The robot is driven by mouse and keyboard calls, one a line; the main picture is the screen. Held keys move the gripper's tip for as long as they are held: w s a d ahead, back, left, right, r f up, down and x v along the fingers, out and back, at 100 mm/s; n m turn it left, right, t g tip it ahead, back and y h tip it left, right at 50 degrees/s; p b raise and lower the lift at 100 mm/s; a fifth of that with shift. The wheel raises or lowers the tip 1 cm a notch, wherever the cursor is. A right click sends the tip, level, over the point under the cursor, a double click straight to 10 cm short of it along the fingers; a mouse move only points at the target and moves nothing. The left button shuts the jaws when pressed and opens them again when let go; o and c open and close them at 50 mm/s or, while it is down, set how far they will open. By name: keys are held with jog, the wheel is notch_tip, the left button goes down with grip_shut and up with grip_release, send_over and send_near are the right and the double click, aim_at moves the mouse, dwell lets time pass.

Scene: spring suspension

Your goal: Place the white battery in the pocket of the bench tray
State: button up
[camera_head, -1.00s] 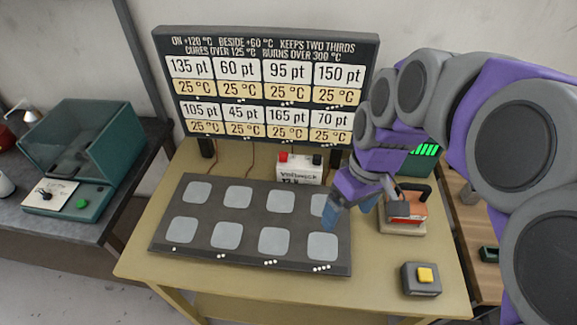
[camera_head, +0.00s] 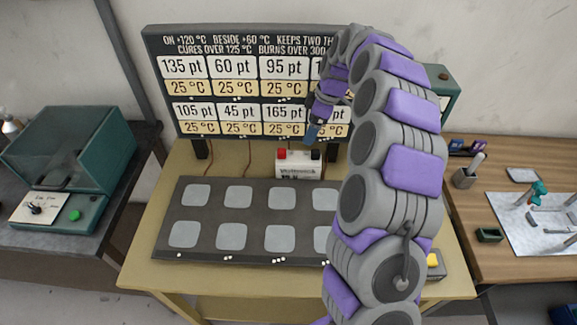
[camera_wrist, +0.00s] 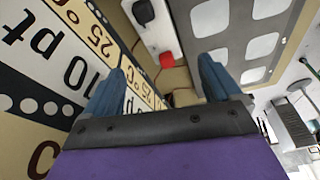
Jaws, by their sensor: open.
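The white battery (camera_head: 300,166), with a red and a black terminal on top, stands at the back of the bench, behind the dark panel. The wrist view shows part of it with its red terminal (camera_wrist: 167,60). My gripper (camera_head: 311,134) is open and empty, above and slightly right of the battery, in front of the sign board. In the wrist view its blue fingers (camera_wrist: 160,78) are spread apart with nothing between them. The dark panel (camera_head: 218,212) has rows of pale rounded squares; I cannot tell whether it is the bench tray. My arm hides its right end.
The sign board (camera_head: 245,46) rises close behind the battery. A yellow-topped button box (camera_head: 434,262) is partly hidden by my arm. A wooden table (camera_head: 470,210) with tools stands right, a teal-lidded machine (camera_head: 75,150) left. The bench's front strip is clear.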

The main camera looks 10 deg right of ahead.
aim_at(299, 157)
jog(key=b+x, duration=0.2)
jog(key=x, duration=1)
jog(key=shift+d, duration=0.1)
jog(key=shift+w+d+f+b, duration=0.1)
jog(key=shift+d+f+b, duration=0.1)
jog(key=shift+f+b, duration=0.35)
jog(key=b+x, duration=0.1)
jog(key=x, duration=0.2)
jog(key=shift+w+a+f, duration=0.1)
jog(key=shift+f, duration=0.25)
jog(key=shift+a+f, duration=0.25)
jog(key=shift+f, duration=0.05)
jog(key=shift+a, duration=0.2)
jog(key=shift+d, duration=0.2)
jog(key=c, duration=0.5)
jog(key=shift+r, duration=0.1)
grip_shut()
